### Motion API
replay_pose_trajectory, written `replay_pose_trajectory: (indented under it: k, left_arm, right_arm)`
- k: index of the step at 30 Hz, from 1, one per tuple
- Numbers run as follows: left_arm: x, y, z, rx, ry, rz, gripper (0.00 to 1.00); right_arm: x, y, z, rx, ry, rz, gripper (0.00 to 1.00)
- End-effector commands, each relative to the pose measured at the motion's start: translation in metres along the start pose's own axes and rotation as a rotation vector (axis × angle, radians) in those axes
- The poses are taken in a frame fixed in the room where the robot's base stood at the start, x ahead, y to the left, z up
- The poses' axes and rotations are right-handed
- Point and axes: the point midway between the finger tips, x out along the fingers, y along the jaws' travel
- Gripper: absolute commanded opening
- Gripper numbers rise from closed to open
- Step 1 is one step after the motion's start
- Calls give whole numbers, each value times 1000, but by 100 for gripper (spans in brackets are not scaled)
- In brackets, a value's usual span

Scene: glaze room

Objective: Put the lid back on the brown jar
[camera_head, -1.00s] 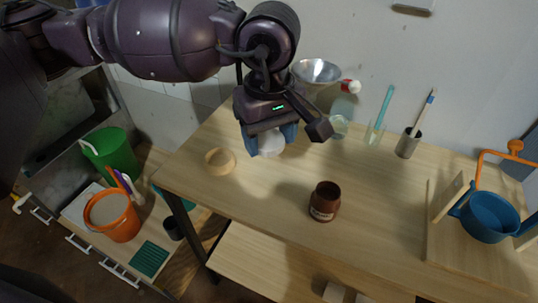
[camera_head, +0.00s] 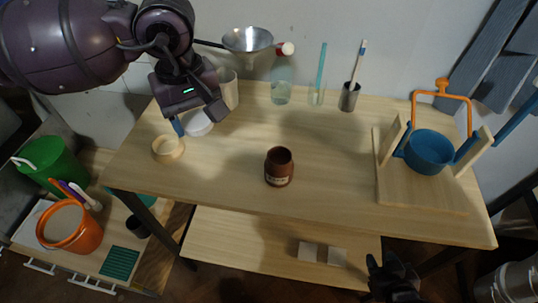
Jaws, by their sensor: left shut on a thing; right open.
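The brown jar (camera_head: 279,170) stands upright and open near the front middle of the wooden table, with a pale label on its front. My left gripper (camera_head: 190,122) is over the left part of the table, left of the jar and behind it in the picture. It is shut on a round white lid (camera_head: 199,124), partly hidden by the fingers. The lid is apart from the jar. My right gripper (camera_head: 391,275), dark and open, shows at the bottom right, below the table's front edge.
A wooden ring (camera_head: 168,148) lies near the lid. A funnel (camera_head: 248,40), a bottle (camera_head: 281,90), a glass (camera_head: 317,96) and a metal cup (camera_head: 349,98) line the back. A blue pot (camera_head: 429,153) sits in a wooden stand at right. The table around the jar is clear.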

Motion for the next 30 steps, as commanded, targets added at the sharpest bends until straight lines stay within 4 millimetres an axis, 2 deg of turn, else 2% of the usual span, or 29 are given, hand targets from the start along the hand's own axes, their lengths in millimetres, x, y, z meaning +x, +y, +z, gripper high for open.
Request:
replay_pose_trajectory:
  k: [1,6,12,18,30]
  left_arm:
    - [14,-9,-7,46,-7,-1,37]
    - [51,-35,-28,233,-4,-1,37]
    - [83,-62,-43,402,3,-15,37]
    - [96,-74,-49,477,7,-23,37]
    - [96,-74,-49,485,8,-24,37]
  right_arm:
    - [0,0,0,-1,-1,0,43]
    - [0,1,2,-4,-4,0,43]
    - [0,2,4,-9,-9,-1,43]
    - [0,3,5,-11,-10,-1,43]
    - [0,2,3,-8,-7,0,43]
